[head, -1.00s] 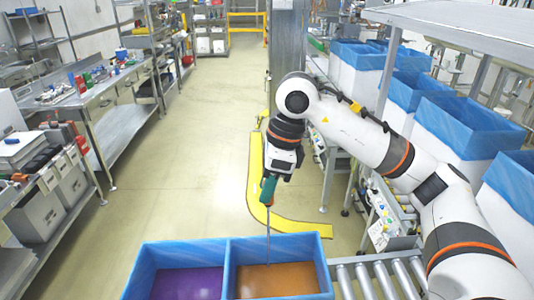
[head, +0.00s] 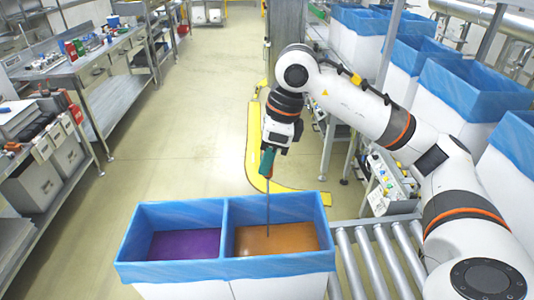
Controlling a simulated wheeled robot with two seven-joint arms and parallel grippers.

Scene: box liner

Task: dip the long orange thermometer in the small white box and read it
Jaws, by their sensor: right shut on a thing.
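My right gripper (head: 268,150) points down and is shut on a thermometer (head: 267,162). Its handle looks teal green rather than orange, and a long thin grey probe hangs almost upright below it. The probe's lower end is seen against the orange-brown contents (head: 290,240) of the right-hand blue-lined white box (head: 285,285). I cannot tell whether the tip touches or enters the contents. A second blue-lined white box (head: 185,291) with purple contents (head: 185,244) adjoins it on the left. My left gripper is not in view.
A roller conveyor (head: 375,250) runs to the right of the boxes. Several taller blue-lined white boxes (head: 460,95) stand along the right. Metal workbenches (head: 120,90) line the left. A yellow floor strip (head: 255,140) and clear floor lie beyond the boxes.

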